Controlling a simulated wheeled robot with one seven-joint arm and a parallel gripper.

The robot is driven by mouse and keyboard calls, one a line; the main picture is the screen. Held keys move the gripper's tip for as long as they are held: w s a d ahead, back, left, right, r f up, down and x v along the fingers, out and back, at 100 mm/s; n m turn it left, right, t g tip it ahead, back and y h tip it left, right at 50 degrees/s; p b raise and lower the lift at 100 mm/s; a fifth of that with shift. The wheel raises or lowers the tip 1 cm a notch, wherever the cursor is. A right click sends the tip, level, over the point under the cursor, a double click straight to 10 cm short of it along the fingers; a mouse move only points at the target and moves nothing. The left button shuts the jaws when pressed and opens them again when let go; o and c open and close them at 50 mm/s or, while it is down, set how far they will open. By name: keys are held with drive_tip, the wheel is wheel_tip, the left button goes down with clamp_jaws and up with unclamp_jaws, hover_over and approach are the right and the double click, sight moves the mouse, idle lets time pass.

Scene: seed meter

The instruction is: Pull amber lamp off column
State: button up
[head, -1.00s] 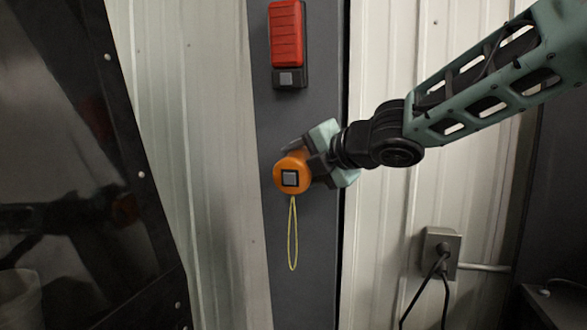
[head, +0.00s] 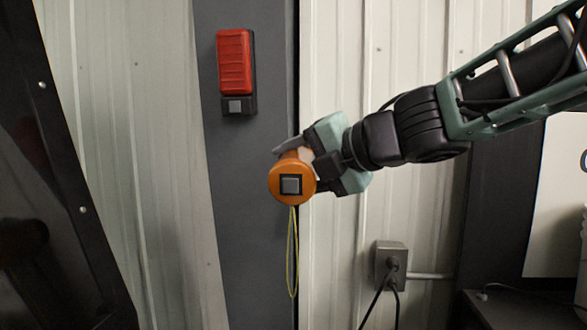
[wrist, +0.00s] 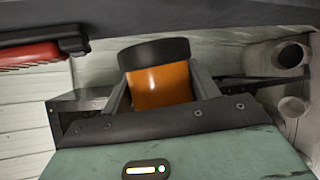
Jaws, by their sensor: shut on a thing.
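The amber lamp (head: 277,191) is a round orange body with a grey square on the end facing the head camera. A thin yellow cord loop (head: 292,260) hangs below it. My gripper (head: 298,168) is shut on the lamp from the right. In the wrist view the orange lamp body (wrist: 160,85) sits between the two fingers, with a black cap (wrist: 154,53) at its top. The dark grey column (head: 240,200) stands behind it. In the head view the lamp overlaps the column's right edge; contact with the column cannot be told.
A red ribbed lamp (head: 234,62) with a dark base is on the column above left. An outlet box (head: 390,262) with cables is on the pale corrugated wall at lower right. A dark panel (head: 50,150) stands at the left.

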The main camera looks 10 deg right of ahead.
sight(295, 177)
drive_tip(key=shift+s+a+f, duration=0.1)
drive_tip(key=shift+s+a, duration=0.15)
drive_tip(key=shift+s, duration=0.4)
drive_tip(key=shift+s+a+f, duration=0.1)
drive_tip(key=shift+s+a, duration=0.2)
drive_tip(key=shift+s, duration=0.3)
drive_tip(key=shift+s+a+f, duration=0.1)
drive_tip(key=shift+s+a, duration=0.15)
drive_tip(key=shift+s, duration=0.4)
